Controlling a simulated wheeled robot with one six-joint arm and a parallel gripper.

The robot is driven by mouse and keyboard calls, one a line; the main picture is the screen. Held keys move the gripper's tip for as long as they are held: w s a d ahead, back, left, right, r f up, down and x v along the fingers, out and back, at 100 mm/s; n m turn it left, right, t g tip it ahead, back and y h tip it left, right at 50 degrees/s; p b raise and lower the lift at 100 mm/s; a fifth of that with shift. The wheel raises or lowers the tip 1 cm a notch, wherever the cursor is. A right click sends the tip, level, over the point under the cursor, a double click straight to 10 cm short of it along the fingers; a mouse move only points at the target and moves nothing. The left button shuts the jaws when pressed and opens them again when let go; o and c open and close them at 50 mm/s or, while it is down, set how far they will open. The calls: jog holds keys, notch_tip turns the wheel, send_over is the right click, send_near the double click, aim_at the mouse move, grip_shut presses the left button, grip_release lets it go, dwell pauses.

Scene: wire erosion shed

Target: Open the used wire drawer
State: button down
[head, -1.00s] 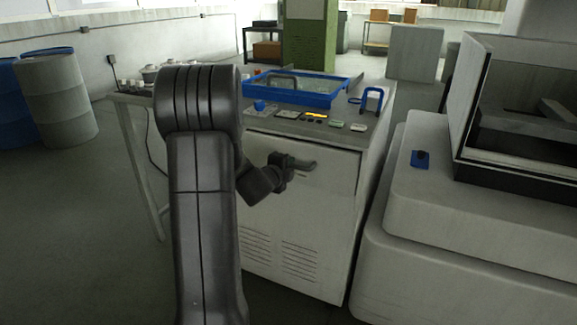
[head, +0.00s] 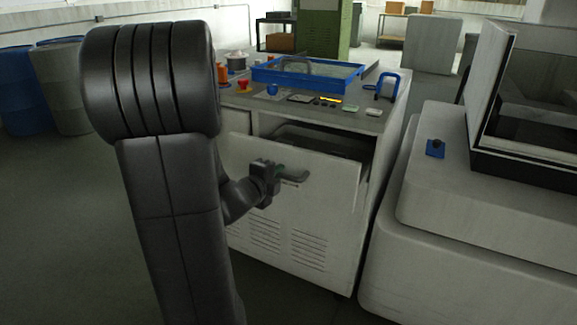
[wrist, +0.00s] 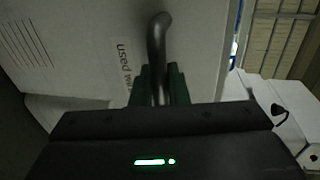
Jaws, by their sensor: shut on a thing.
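A label reading "used" and a partly hidden second word shows beside the handle. The inside of the drawer is mostly hidden.
A blue tray (head: 265,76) and small items sit on the cabinet top. A pale machine (head: 480,225) stands close on the right. Barrels (head: 65,88) stand at the far left. Open floor (head: 70,230) lies at the left.

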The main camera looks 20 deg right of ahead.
jog(key=f+v, duration=0.1)
jog(key=v, duration=0.6)
jog(key=shift+f, duration=0.3)
jog(key=c, duration=1.5)
grip_release()
jog(key=shift+a, duration=0.1)
jog(key=p+v, duration=0.2)
jog(key=v, duration=1.1)
jog(key=shift+s+a, duration=0.25)
jog(key=shift+a, duration=0.05)
jog(key=shift+r, duration=0.1)
jog(key=b+x, duration=0.2)
jog(key=x, duration=1.2)
jog(key=shift+s+r, duration=0.15)
jog(key=shift+s, duration=0.05)
